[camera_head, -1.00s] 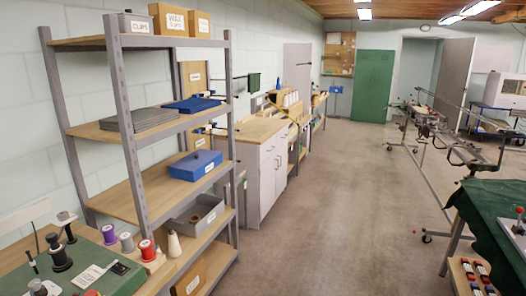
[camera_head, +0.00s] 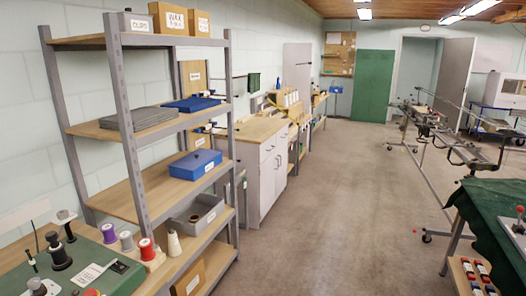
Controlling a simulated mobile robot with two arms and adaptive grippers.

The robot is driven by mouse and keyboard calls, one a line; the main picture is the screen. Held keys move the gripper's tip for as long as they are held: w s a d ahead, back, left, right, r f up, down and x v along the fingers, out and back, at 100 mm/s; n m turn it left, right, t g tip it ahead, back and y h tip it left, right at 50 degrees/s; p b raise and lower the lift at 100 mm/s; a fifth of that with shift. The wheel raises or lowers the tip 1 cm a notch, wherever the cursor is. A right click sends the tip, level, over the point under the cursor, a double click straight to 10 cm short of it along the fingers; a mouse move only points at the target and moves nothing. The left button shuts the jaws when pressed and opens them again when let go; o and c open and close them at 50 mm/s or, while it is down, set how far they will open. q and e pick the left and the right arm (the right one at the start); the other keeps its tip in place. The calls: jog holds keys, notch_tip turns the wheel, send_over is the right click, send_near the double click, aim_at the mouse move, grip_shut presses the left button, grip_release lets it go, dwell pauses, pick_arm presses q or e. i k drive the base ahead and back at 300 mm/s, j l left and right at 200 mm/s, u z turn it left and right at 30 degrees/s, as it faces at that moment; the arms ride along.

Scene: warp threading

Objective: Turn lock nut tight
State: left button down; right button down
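I cannot make out a lock nut in this view; it is hidden, outside the picture or too small to tell. Neither of my grippers shows in the head view. At the lower left, a bench with a green top (camera_head: 122,284) carries small dark upright fittings (camera_head: 58,252). I cannot tell whether any of them bears a nut. A red thread spool (camera_head: 146,249), a purple spool (camera_head: 108,233) and a grey spool (camera_head: 126,241) stand at its back edge. A white cone (camera_head: 174,244) stands beside them.
A metal shelf rack (camera_head: 128,130) stands at left, with a blue box (camera_head: 195,165) and a grey bin (camera_head: 198,216). A grey cabinet (camera_head: 268,185) stands behind it. The floor (camera_head: 340,215) is clear in the middle. A green-draped table (camera_head: 490,205) and wheeled frame (camera_head: 455,150) stand at right.

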aim_at(64, 215)
jog(key=j+u, duration=0.1)
jog(key=u, duration=0.3)
jog(key=j+u, duration=0.1)
jog(key=u, duration=0.35)
jog(key=j+u, duration=0.1)
jog(key=u, duration=0.3)
jog(key=i, duration=0.05)
